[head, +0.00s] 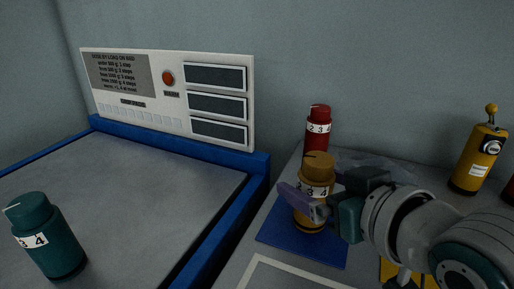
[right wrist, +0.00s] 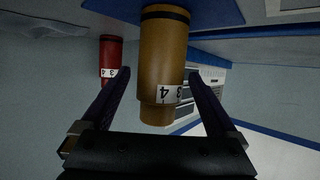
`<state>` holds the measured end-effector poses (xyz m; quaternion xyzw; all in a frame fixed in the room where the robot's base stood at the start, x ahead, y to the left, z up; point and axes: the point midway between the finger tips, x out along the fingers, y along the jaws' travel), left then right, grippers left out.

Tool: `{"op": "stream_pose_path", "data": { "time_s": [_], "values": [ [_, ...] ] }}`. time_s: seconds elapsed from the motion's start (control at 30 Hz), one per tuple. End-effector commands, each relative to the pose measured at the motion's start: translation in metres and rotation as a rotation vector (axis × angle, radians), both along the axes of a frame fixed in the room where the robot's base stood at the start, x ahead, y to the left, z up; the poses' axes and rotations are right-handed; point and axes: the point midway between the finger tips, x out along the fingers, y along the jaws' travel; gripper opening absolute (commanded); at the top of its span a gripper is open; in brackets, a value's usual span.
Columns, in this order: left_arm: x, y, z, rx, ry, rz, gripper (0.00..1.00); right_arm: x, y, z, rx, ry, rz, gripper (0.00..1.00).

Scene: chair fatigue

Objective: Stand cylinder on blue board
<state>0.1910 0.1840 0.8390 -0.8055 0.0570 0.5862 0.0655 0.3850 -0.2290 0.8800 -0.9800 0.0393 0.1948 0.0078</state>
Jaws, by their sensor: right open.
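An ochre cylinder (head: 318,169) with a narrower top and a white number band stands upright on the blue board (head: 290,245). My right gripper (head: 318,205) is open, with its fingers on either side of this cylinder. In the right wrist view, which is upside down, the cylinder (right wrist: 165,60) is between the two fingers (right wrist: 160,75), with a visible gap on each side. The blue board (right wrist: 225,14) is at the top there. The gripper hides part of the cylinder's lower body in the head view. My left gripper is not in view.
A red cylinder (head: 318,125) stands just behind. A teal cylinder (head: 46,236) stands on the blue-edged grey surface (head: 140,190) at left. A white panel (head: 170,95) with a red button is at the back. A yellow canister (head: 477,157) stands at right.

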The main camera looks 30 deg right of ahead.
Motion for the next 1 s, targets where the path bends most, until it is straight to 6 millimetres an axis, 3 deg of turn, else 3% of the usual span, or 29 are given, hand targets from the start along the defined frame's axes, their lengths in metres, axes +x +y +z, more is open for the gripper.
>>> {"op": "stream_pose_path", "data": {
  "time_s": [0.1, 0.3, 0.57, 0.77, 1.0],
  "values": [
    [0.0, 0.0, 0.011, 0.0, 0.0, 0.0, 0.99, -0.027, 0.002, 0.013, 0.001, 0.005, -0.001, 0.94],
    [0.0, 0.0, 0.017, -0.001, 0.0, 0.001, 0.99, -0.061, 0.005, 0.026, 0.0, 0.004, -0.001, 0.94],
    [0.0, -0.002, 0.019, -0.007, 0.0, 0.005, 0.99, -0.08, 0.009, 0.029, 0.001, 0.041, 0.007, 0.94],
    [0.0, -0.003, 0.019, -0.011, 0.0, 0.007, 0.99, -0.108, 0.028, -0.001, -0.008, 0.358, 0.078, 0.94],
    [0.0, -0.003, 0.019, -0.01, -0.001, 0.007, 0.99, -0.173, 0.044, -0.02, -0.053, 0.759, 0.188, 0.94]
  ]
}}
